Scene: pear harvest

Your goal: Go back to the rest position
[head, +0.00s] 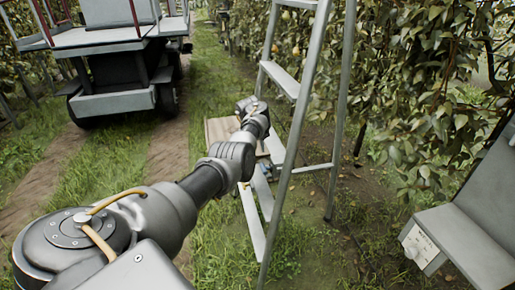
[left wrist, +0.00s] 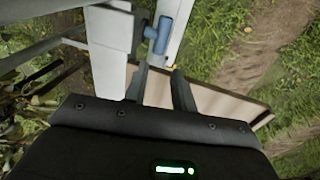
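My left arm reaches forward from the lower left in the head view, its wrist beside the ladder (head: 303,115). Its fingers are not clear there. In the left wrist view my left gripper (left wrist: 160,80) shows two dark fingers apart, with nothing seen held between them. A wooden crate (head: 217,130) stands on the grass behind the wrist, partly hidden by it. My right gripper is in neither view.
The aluminium ladder stands close on the right of my left arm. Leafy pear trees (head: 425,85) fill the right side. A grey platform vehicle (head: 115,103) stands at the back left. A grey metal body with a white label (head: 422,247) is at the lower right. Grass lies between.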

